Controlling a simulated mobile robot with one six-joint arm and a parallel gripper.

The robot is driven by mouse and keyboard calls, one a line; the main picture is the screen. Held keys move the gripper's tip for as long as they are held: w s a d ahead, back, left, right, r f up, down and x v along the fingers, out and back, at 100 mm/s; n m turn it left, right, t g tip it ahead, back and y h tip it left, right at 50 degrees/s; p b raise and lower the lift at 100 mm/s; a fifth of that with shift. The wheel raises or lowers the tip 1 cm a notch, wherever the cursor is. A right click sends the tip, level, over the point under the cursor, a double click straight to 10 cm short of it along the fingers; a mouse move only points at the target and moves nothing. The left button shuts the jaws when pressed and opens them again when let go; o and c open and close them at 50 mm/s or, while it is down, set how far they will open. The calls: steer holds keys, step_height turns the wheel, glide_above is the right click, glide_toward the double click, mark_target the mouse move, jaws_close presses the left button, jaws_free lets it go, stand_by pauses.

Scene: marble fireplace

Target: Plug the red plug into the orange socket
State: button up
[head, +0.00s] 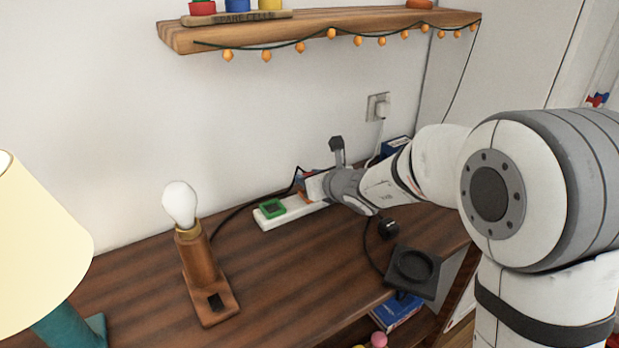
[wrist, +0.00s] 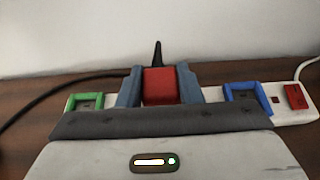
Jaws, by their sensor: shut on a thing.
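The red plug (wrist: 160,86) is between the two blue-grey fingers of my gripper (wrist: 159,80), which is shut on it. A black cord rises behind the plug. The plug is over the middle of the white power strip (head: 288,214), between the green-framed socket (wrist: 86,101) and the blue-framed socket (wrist: 247,97). In the head view my gripper (head: 314,186) is at the strip, and a bit of the orange socket (head: 305,196) shows beside it. The plug and gripper hide the orange socket in the wrist view. I cannot tell whether the plug's pins are in it.
A bulb lamp (head: 200,259) on a wooden base stands left of the strip, with a black cable running back. A cream lampshade (head: 38,235) is at far left. A black stand (head: 413,268) is at the table's right edge. A shelf (head: 330,25) hangs above.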

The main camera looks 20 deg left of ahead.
steer(key=shift+f+b, duration=0.8)
steer(key=shift+b, duration=0.1)
steer(key=shift+f+b, duration=0.25)
steer(key=shift+b, duration=0.55)
stand_by(2.2)
steer(key=o, duration=1.1)
steer(key=shift+o, duration=0.2)
